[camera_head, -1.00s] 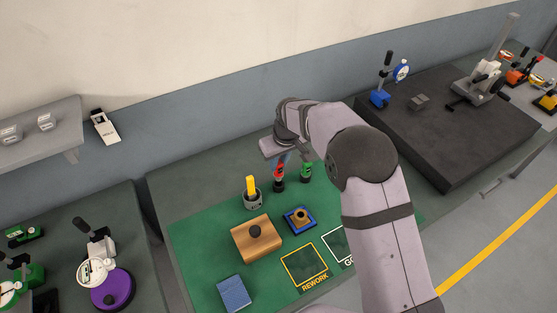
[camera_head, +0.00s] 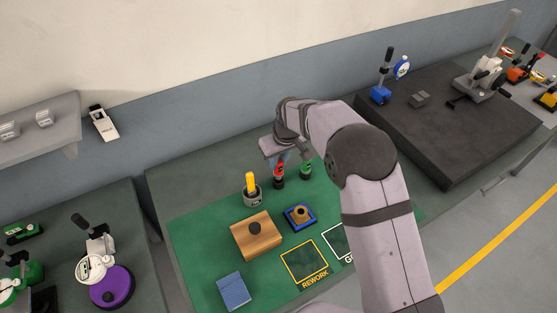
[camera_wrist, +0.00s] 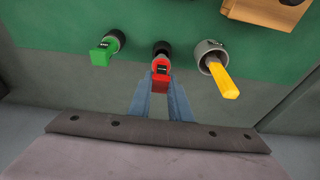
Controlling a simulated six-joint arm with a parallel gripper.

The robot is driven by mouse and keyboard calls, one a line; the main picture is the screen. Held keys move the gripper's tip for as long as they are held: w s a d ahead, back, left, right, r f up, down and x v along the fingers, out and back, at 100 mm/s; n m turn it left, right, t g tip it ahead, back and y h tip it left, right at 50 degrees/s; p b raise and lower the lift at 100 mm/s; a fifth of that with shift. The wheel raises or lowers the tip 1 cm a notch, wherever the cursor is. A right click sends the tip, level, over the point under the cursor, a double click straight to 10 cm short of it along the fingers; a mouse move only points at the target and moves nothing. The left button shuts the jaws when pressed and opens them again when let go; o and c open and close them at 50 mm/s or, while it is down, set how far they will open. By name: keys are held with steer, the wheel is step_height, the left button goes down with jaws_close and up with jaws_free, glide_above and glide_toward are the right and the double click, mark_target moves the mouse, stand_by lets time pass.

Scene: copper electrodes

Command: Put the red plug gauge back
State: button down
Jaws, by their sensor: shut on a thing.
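The red plug gauge (camera_head: 279,169) stands upright in a dark holder (camera_head: 279,184) at the back of the green mat. In the wrist view the red gauge (camera_wrist: 161,78) also shows, with its lower end in the round black holder (camera_wrist: 161,48). My gripper (camera_head: 280,158) is above and behind it, with blue-grey fingers on both sides of the red handle. The gripper (camera_wrist: 160,86) is shut on the handle. How deep the gauge sits in the holder is hard to tell.
A green gauge (camera_head: 306,168) in its holder stands close on the right, and a grey cup (camera_head: 252,197) with a yellow tool (camera_head: 250,182) on the left. A wooden block (camera_head: 256,238) and a blue tray (camera_head: 299,217) lie in front. REWORK square (camera_head: 304,262) is empty.

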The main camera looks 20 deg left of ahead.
steer(key=shift+f+b, duration=1.05)
steer(key=shift+f, duration=0.7)
steer(key=c, duration=0.7)
jaws_free()
steer(key=shift+c, duration=0.2)
steer(key=shift+r, duration=0.25)
steer(key=p+v, duration=0.6)
steer(key=v, duration=0.3)
steer(key=shift+r, duration=0.3)
steer(key=shift+d, duration=0.1)
steer(key=shift+r, duration=0.15)
step_height(320, 180, up, 7)
steer(key=b, duration=0.3)
glide_above(278, 168)
steer(key=s+d, duration=0.2)
steer(key=d, duration=0.1)
